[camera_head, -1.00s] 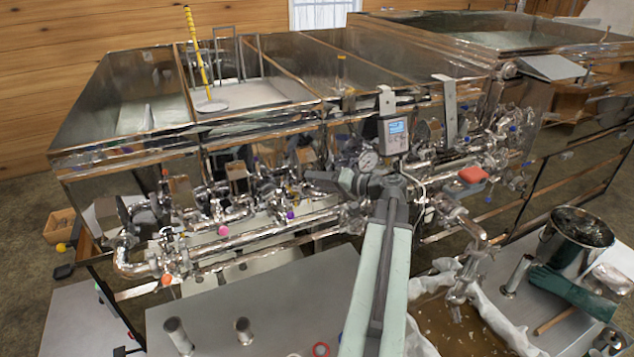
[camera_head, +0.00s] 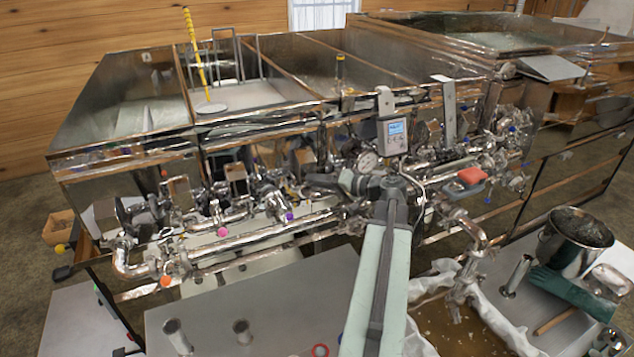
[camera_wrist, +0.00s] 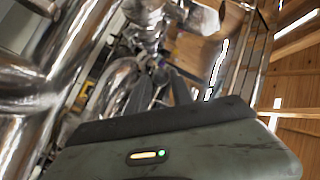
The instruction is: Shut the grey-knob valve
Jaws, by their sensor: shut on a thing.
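My gripper (camera_head: 314,181) reaches left from the end of my arm into the steel pipework on the front of the evaporator. In the wrist view its two dark fingers (camera_wrist: 163,88) point away among the pipes and are closed on a small part there. This part is at the grey-knob valve's place, but the grey knob is mostly hidden by the fingers and too small to make out clearly. Other valves on the pipes show a pink knob (camera_head: 222,232), an orange knob (camera_head: 166,281) and a purple knob (camera_head: 289,216).
A round gauge (camera_head: 367,162) and a grey display box (camera_head: 396,136) stand close above my gripper. A red-topped part (camera_head: 471,176) is to the right. Steel pipes (camera_wrist: 38,100) crowd the wrist view's left side. A steel pot (camera_head: 575,240) stands at right.

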